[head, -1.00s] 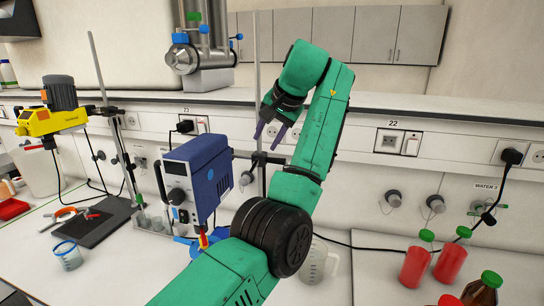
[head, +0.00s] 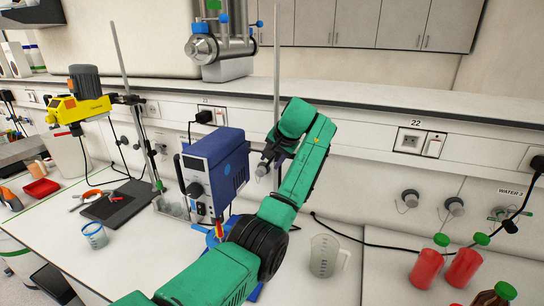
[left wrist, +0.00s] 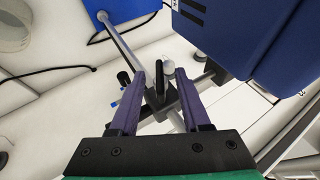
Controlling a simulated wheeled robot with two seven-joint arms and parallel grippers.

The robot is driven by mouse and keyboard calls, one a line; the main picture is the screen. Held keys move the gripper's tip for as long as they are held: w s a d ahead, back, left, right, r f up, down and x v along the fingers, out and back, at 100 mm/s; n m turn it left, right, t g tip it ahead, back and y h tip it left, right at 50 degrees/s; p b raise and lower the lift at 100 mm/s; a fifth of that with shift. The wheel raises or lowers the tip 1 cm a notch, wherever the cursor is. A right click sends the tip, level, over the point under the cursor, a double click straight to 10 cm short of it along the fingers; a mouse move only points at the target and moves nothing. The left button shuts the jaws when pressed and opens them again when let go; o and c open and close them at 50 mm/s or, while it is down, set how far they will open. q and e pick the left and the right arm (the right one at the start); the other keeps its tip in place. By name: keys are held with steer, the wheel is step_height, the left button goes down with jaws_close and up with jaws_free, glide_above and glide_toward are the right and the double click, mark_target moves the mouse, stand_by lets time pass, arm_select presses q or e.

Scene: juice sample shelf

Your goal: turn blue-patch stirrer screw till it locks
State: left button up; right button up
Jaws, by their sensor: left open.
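A dark, narrow screw handle (left wrist: 159,78) stands on the clamp. My left gripper (head: 263,165) is just right of the stirrer; its purple fingers (left wrist: 162,86) are open, one on each side of the handle, with gaps visible. Contact cannot be told. My right gripper is out of view.
A yellow stirrer (head: 80,108) stands at left. A clear jug (head: 325,256) is right of my left arm. Red bottles (head: 427,262) stand at the right. A small beaker (head: 95,235) and a black mat (head: 117,203) are on the bench at left.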

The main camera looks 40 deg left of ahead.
arm_select(q)
steer(key=shift+s+r, duration=0.15)
steer(key=shift+s, duration=0.1)
steer(key=shift+c, duration=1.2)
steer(key=shift+d, duration=0.1)
jaws_close()
steer(key=shift+w, duration=0.1)
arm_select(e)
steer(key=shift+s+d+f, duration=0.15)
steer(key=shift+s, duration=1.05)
